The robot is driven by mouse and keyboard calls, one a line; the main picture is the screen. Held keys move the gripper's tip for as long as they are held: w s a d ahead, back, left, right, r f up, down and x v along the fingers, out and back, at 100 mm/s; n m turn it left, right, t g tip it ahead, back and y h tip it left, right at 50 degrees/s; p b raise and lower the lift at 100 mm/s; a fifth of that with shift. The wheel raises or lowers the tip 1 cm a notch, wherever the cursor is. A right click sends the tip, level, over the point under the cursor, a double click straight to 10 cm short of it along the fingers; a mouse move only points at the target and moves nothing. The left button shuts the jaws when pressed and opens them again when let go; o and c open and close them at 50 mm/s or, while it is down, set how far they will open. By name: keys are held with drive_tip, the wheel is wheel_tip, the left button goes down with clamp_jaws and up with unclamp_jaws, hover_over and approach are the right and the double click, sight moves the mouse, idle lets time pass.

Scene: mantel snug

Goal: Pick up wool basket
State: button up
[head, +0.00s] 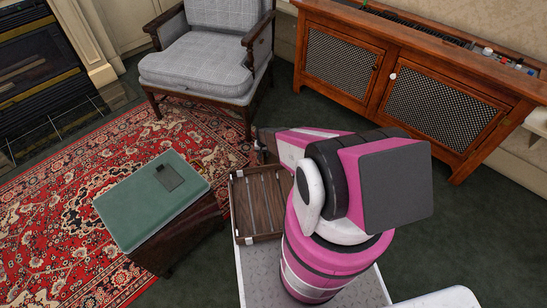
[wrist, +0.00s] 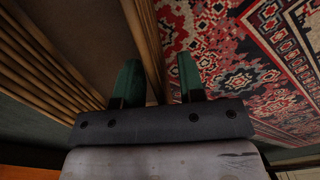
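I cannot make out a wool basket in either view. My gripper shows in the wrist view (wrist: 158,82) with its two green fingers spread apart. A brown wooden bar (wrist: 148,35) runs up the picture between and beyond them; I cannot tell whether it touches either finger. In the head view my pink and black arm reaches away to the left, and its end is near the front leg of the grey armchair (head: 203,68). My arm hides part of the floor there.
A slatted wooden tray (head: 233,208) rests on my grey base plate. A green-topped brown box (head: 135,212) with a dark flat item (head: 170,178) stands left, on the red patterned rug (head: 55,205). A mesh-door cabinet (head: 383,80) stands behind. Dark carpet (head: 470,215) is clear at right.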

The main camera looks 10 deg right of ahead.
clamp_jaws()
drive_tip(key=shift+r, duration=0.1)
